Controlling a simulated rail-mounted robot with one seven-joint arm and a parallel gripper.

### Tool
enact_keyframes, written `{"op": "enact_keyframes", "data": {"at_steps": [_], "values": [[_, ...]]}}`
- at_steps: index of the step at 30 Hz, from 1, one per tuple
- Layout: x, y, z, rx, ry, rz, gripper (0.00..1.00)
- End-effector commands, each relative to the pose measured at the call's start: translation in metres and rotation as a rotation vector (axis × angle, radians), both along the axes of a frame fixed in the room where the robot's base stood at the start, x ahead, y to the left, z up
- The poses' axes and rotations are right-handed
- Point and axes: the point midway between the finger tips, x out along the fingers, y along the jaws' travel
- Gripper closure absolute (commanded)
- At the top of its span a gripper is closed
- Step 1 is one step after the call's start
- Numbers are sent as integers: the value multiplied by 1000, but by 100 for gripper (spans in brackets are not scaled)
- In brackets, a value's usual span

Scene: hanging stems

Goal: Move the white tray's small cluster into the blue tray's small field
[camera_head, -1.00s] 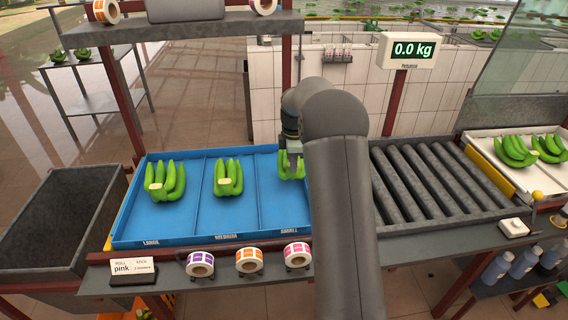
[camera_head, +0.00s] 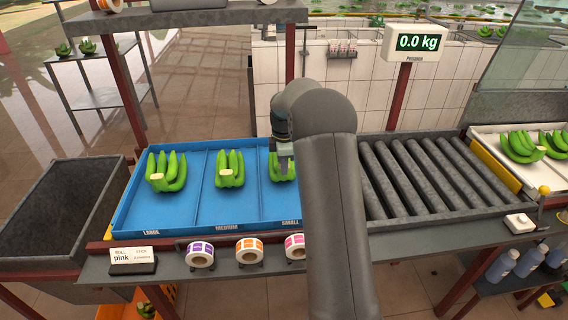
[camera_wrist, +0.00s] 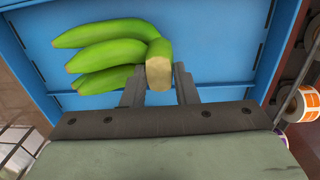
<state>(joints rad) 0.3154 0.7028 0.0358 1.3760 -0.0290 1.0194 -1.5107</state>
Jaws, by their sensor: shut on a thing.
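The blue tray (camera_head: 206,201) has three fields with front labels LARGE, MEDIUM and SMALL. A green banana cluster (camera_head: 281,170) is in or just over the small field, partly hidden by my arm. My gripper (camera_head: 283,150) is above it. In the wrist view, my gripper (camera_wrist: 160,88) is shut on the cluster's pale cut crown (camera_wrist: 159,72), with its green fingers (camera_wrist: 108,50) pointing left over blue tray floor. I cannot tell whether the cluster touches the floor. The white tray (camera_head: 486,148) at the right holds two visible green clusters (camera_head: 521,147) (camera_head: 556,142).
One cluster (camera_head: 166,172) lies in the large field, another (camera_head: 230,169) in the medium field. A roller conveyor (camera_head: 428,175) lies right of my arm.

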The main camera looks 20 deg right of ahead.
Motion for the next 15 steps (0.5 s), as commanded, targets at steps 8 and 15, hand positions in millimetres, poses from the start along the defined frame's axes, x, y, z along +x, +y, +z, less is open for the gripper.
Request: {"op": "enact_keyframes", "data": {"at_steps": [8, 15], "values": [[1, 0, -4, -1, -3, 0, 100], [1, 0, -7, -1, -3, 0, 54]]}}
